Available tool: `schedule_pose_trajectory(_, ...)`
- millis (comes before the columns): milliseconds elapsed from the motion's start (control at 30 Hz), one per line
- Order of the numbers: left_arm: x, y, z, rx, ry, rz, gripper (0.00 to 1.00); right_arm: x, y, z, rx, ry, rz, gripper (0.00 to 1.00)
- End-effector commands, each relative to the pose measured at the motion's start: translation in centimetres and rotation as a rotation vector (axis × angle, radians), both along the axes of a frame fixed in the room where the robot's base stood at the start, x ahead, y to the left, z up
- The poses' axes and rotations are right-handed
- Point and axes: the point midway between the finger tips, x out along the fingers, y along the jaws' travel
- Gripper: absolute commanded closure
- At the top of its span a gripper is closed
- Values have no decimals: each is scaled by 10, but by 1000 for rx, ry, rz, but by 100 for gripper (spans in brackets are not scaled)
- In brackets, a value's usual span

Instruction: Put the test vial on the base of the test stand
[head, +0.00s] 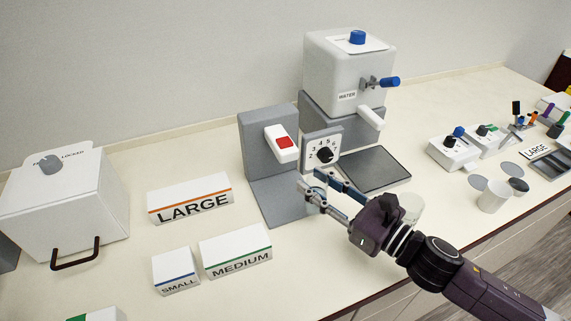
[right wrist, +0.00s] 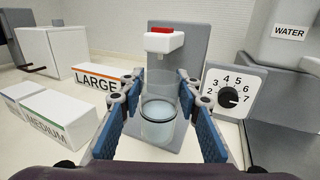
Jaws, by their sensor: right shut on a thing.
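The test vial (right wrist: 158,125) is a clear glass cup with bluish liquid or tint, seen upright between my right fingers in the right wrist view. In the head view it is hard to make out between the fingers. My right gripper (head: 312,181) is shut on it, at the right front of the test stand. The grey test stand (head: 264,140) has an upright back, a white head with a red button (head: 285,142) and a flat base (head: 275,208). In the right wrist view the stand (right wrist: 190,50) rises behind the vial. I cannot tell whether the vial touches the base. My left gripper is out of view.
A numbered dial box (head: 321,147) stands right of the stand, near the water dispenser (head: 345,75) and its dark tray (head: 375,168). LARGE (head: 190,198), MEDIUM (head: 236,250) and SMALL (head: 176,271) blocks lie left. A white cup (head: 493,197) stands far right.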

Motion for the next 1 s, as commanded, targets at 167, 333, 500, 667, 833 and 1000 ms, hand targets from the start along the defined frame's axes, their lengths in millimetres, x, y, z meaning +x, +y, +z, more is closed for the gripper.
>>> schedule_pose_trajectory(167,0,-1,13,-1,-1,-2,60,33,33,4,4,-5,2,96)
schedule_pose_trajectory(333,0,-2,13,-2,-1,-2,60,56,56,1,3,-3,1,96)
schedule_pose_trajectory(500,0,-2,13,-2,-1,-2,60,64,65,0,0,-1,1,96)
schedule_pose_trajectory(667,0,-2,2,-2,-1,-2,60,65,65,-12,-1,-1,0,96)
schedule_pose_trajectory(833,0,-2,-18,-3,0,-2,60,64,65,-33,1,1,0,96)
schedule_pose_trajectory(1000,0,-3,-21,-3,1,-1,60,64,65,-36,1,-1,1,96)
